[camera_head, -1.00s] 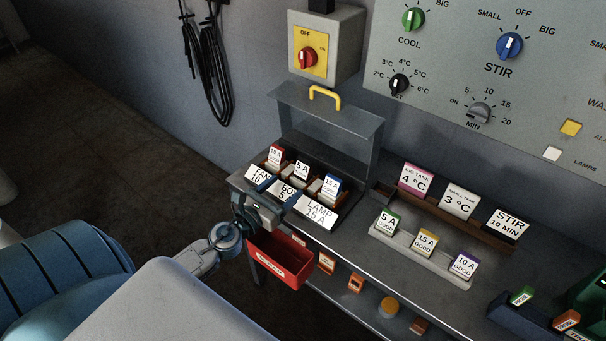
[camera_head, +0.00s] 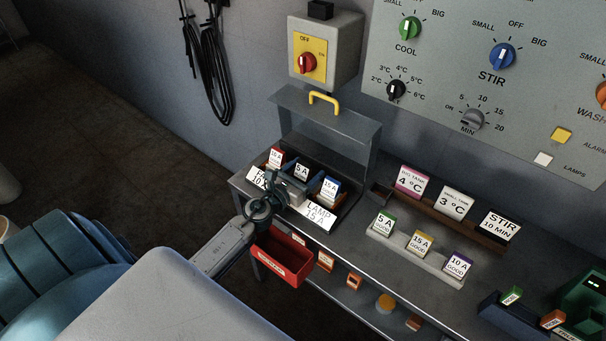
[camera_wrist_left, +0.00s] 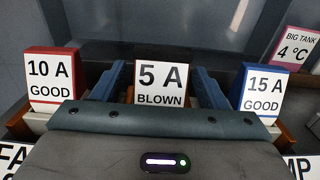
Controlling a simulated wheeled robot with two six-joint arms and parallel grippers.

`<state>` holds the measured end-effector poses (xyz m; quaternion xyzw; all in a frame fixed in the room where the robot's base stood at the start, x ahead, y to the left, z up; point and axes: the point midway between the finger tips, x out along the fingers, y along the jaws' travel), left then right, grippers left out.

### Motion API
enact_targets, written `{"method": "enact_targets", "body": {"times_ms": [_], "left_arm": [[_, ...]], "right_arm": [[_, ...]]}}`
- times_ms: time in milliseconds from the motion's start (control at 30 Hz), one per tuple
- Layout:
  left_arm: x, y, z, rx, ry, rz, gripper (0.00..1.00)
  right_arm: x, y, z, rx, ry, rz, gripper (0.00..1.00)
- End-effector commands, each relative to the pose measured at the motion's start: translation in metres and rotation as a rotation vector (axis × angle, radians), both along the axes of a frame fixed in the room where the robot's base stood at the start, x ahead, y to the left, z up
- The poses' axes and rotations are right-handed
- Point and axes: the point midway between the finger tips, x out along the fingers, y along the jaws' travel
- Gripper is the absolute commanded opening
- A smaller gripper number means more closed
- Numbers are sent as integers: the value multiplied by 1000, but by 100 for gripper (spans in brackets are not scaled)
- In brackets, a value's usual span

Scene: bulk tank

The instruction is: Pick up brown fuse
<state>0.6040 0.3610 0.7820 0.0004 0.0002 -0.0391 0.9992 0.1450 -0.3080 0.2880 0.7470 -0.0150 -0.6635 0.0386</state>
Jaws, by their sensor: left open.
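The brown fuse (camera_wrist_left: 160,84) stands in the middle slot, its white label reading "5 A BLOWN". It also shows in the head view (camera_head: 301,171), partly hidden by my gripper. My left gripper (camera_wrist_left: 158,88) is open, with one blue finger on each side of this fuse. The fingers look close to its sides; I cannot tell if they touch. The left gripper also shows in the head view (camera_head: 297,184) over the middle of the fuse box. My right gripper is not in view.
A red 10 A fuse (camera_wrist_left: 53,85) and a blue 15 A fuse (camera_wrist_left: 262,94) stand either side. The raised grey lid (camera_head: 325,112) is behind. A red bin (camera_head: 281,262) hangs at the bench front. A rack of labelled fuses (camera_head: 415,255) is to the right.

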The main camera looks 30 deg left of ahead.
Motion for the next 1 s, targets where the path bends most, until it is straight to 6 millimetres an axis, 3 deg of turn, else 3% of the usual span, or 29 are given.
{"method": "enact_targets", "body": {"times_ms": [333,567,1000], "left_arm": [[7,-1,0,0,1,0,65],[7,-1,0,0,1,0,20],[7,-1,3,0,0,0,19]], "right_arm": [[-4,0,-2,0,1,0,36],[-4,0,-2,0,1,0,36],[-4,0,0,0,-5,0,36]]}}
